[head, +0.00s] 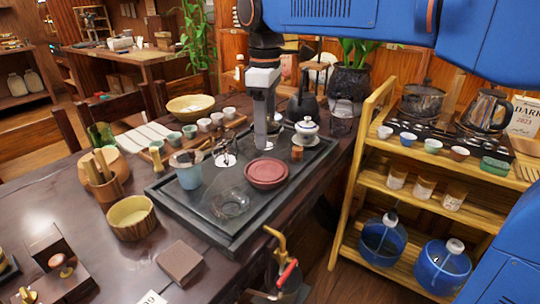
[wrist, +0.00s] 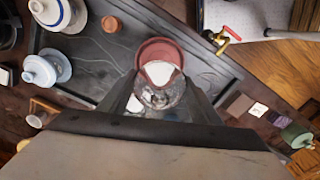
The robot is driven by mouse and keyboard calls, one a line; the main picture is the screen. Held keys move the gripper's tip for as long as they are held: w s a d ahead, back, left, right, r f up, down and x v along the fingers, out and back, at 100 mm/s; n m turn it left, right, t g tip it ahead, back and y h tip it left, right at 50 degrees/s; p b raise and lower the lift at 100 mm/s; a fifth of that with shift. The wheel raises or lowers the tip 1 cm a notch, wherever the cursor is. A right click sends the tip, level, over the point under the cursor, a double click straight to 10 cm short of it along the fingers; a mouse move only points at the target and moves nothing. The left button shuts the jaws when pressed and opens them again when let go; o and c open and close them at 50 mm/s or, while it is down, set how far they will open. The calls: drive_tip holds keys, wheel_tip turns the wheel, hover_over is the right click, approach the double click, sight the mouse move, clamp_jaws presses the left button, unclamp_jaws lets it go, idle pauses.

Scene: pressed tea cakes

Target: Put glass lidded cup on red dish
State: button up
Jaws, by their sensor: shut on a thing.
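The red dish (head: 267,171) lies on the dark tray and shows in the wrist view (wrist: 160,49) just past my fingertips. The glass lidded cup (wrist: 160,93) is clear, with a white patch inside, and sits between my two fingers. My gripper (head: 264,143) is shut on it, also in the wrist view (wrist: 160,86). In the wrist view the cup overlaps the near edge of the dish; its exact height cannot be told. In the head view the near finger largely hides the held cup.
A brass tap with a red handle (head: 287,272) stands at the tray's near edge. A wooden shelf (head: 365,168) is at right.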

drive_tip(key=shift+f, duration=3.5)
drive_tip(key=shift+f, duration=0.1)
drive_tip(key=o, duration=1.1)
drive_tip(key=shift+c, duration=0.2)
wheel_tip(320, 180, up, 12)
drive_tip(key=shift+r, duration=0.15)
drive_tip(key=s+d+f+m+t, duration=0.2)
drive_tip(key=s+d+f+m, duration=0.4)
drive_tip(key=d, duration=0.5)
drive_tip(key=s+d+f+m+t, duration=0.1)
drive_tip(key=s+d+f+m, duration=0.3)
drive_tip(key=s+d+f, duration=0.55)
drive_tip(key=s+d+f+m+t, duration=0.1)
drive_tip(key=s+d+f+m, duration=0.3)
drive_tip(key=f, duration=0.4)
drive_tip(key=shift+s+d+m+t, duration=0.4)
drive_tip(key=shift+s+d, duration=0.25)
drive_tip(key=shift+d, duration=0.6)
